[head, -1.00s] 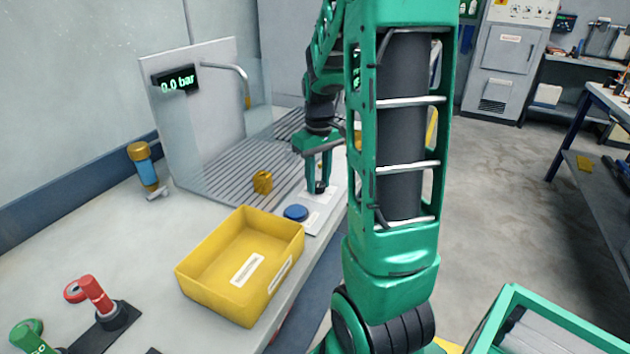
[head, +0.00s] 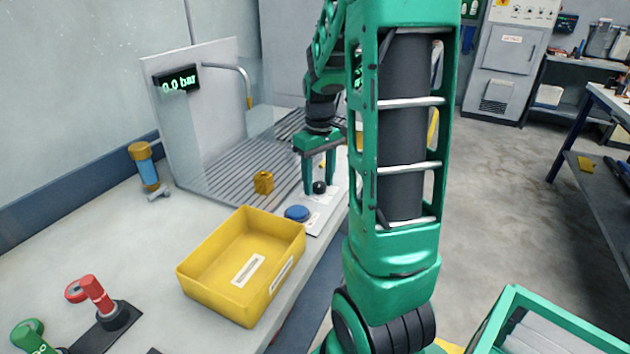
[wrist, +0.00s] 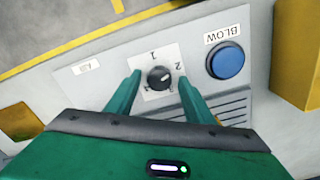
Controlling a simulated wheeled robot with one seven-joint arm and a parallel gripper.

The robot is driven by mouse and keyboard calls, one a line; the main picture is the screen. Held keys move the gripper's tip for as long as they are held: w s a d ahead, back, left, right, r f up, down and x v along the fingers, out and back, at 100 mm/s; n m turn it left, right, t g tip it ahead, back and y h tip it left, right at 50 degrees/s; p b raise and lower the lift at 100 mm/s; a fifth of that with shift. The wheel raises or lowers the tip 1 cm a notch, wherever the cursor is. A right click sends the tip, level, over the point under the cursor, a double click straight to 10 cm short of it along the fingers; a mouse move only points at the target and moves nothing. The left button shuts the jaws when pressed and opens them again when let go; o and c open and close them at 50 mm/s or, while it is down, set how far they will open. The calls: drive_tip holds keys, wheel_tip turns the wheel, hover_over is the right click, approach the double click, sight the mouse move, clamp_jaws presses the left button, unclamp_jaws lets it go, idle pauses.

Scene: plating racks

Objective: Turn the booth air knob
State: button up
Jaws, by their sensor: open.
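The booth air knob (wrist: 159,77) is a small black round knob on a white dial plate with numbers around it, and "1" and "2" can be read. In the head view the knob (head: 319,187) sits on the pale panel at the front edge of the booth. My gripper (wrist: 160,76) is open, with one green finger on each side of the knob in the wrist view. In the head view my gripper (head: 319,188) points down at the knob. Whether the fingers touch it I cannot tell. The pressure display (head: 176,78) reads 0.0 bar.
A blue BLOW button (wrist: 227,63) is beside the dial; it also shows in the head view (head: 297,213). A yellow bin (head: 214,283) stands in front. A small brass-coloured part (head: 263,182) is on the slatted grate (head: 222,183). A bent pipe (head: 232,68) overhangs the grate.

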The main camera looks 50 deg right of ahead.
sight(318, 184)
wheel_tip(318, 184, up, 11)
drive_tip(key=shift+f, duration=0.15)
idle(0.4)
drive_tip(key=shift+w, duration=0.1)
